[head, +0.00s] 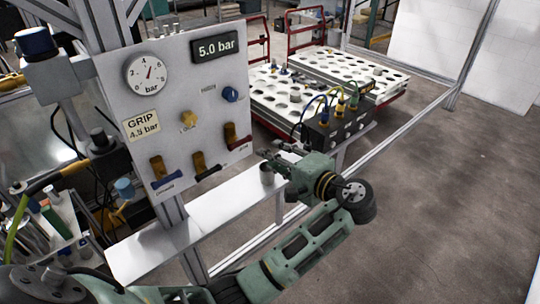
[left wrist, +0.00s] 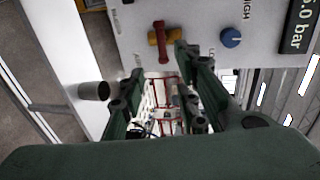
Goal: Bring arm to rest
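My left arm comes in from the bottom of the head view and bends back at the elbow. My left gripper (head: 272,154) is just right of the grey control panel (head: 195,75), near the red-handled valve (head: 238,142). In the left wrist view, the two fingers of the left gripper (left wrist: 160,90) stand apart with nothing between them. The red valve handle (left wrist: 161,42) on its brass body lies beyond the fingertips, apart from them as far as I can see. My right gripper is in neither view.
A grey cup (head: 267,178) stands on the white shelf (head: 205,208) close below the gripper. The panel carries a gauge (head: 148,74), a blue knob (head: 230,94) and a black-handled valve (head: 207,173). Perforated white trays (head: 270,100) stand behind. The floor (head: 440,190) at right is clear.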

